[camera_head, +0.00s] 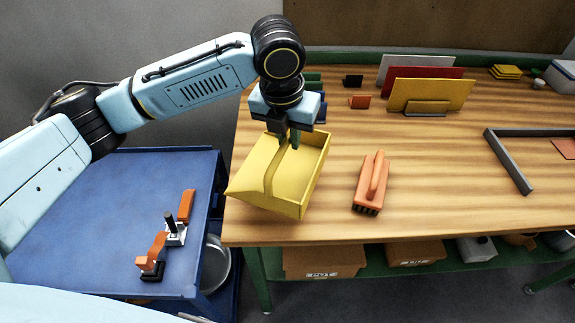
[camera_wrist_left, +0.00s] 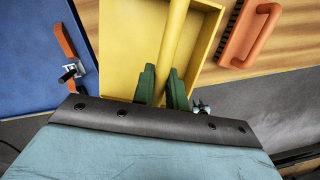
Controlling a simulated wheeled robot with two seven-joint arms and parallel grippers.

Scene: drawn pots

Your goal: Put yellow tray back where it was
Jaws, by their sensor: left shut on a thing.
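The yellow tray (camera_head: 298,182) is an open box with a raised handle strip along its middle. In the head view it is at the left edge of the wooden table (camera_head: 420,220), its front-left corner near or over that edge. My left gripper (camera_head: 291,143) is above it, shut on the tray's handle. In the left wrist view the green fingers of the left gripper (camera_wrist_left: 162,90) are on both sides of the yellow handle of the tray (camera_wrist_left: 125,55). I cannot tell whether the tray rests on the table or hangs just above it. My right gripper is not in view.
An orange brush (camera_head: 371,185) lies right of the tray. A blue cart (camera_head: 90,210) with an orange-handled tool (camera_head: 168,238) stands left of the table. Upright panels (camera_head: 432,94) stand at the back. A grey frame (camera_head: 510,160) lies at the right.

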